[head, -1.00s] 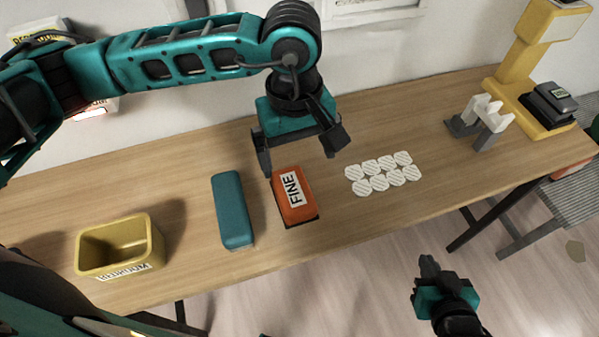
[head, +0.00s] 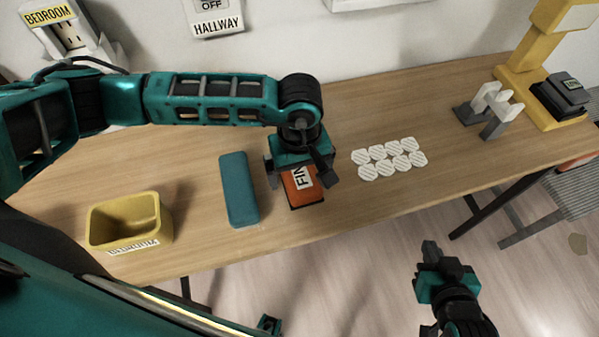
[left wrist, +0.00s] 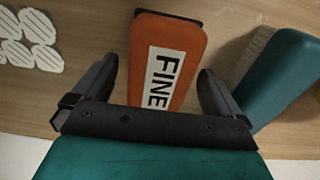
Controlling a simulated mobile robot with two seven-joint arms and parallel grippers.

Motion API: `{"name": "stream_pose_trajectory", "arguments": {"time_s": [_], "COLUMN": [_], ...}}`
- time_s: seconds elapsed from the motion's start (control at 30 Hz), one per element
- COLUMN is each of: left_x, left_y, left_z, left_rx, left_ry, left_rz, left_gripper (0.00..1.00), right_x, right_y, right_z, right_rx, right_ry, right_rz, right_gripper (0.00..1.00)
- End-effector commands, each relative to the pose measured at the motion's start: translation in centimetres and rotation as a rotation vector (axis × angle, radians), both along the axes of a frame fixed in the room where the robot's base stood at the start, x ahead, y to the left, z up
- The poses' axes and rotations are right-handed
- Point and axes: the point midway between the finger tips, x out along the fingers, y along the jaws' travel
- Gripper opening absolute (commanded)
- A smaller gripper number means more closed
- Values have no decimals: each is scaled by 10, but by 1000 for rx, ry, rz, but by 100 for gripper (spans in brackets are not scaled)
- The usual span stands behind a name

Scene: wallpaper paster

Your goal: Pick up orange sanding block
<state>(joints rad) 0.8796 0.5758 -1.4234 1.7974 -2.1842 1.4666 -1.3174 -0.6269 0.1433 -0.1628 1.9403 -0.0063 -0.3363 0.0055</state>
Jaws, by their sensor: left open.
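The orange sanding block (head: 305,190) lies on the wooden table, with a white label reading FINE and a dark base. It also shows in the left wrist view (left wrist: 190,45). My left gripper (head: 300,178) is open above the block, its fingers on either side of the block's near part in the left wrist view (left wrist: 158,85). The arm hides part of the block in the head view. I cannot tell whether the fingers touch it. My right gripper (head: 430,255) hangs over the floor in front of the table, away from the block; its jaw opening is unclear.
A teal block (head: 239,190) lies close to the left of the sanding block. A yellow bin (head: 128,222) stands further left. Several white striped pads (head: 390,158) lie to the right. Grey-and-white holders (head: 490,108) and a yellow stand (head: 520,75) are at the far right.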

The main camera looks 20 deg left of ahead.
Motion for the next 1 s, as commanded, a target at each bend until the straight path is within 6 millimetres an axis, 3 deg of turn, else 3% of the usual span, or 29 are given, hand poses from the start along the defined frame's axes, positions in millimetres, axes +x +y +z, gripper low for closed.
{"name": "stream_pose_trajectory", "arguments": {"time_s": [0.27, 0.87, 1.0], "left_x": [0, 0, 0], "left_y": [0, 0, 0], "left_z": [-4, -3, -3], "left_rx": [1, -1, 0], "left_ry": [-1, -1, -1], "left_rz": [-1, 0, 0], "left_gripper": [100, 43, 40], "right_x": [0, 1, 1], "right_y": [0, 0, 0], "right_z": [0, 1, 1], "right_rx": [0, 0, 0], "right_ry": [0, -2, -3], "right_rz": [0, 1, 1], "right_gripper": [0, 0, 0]}}
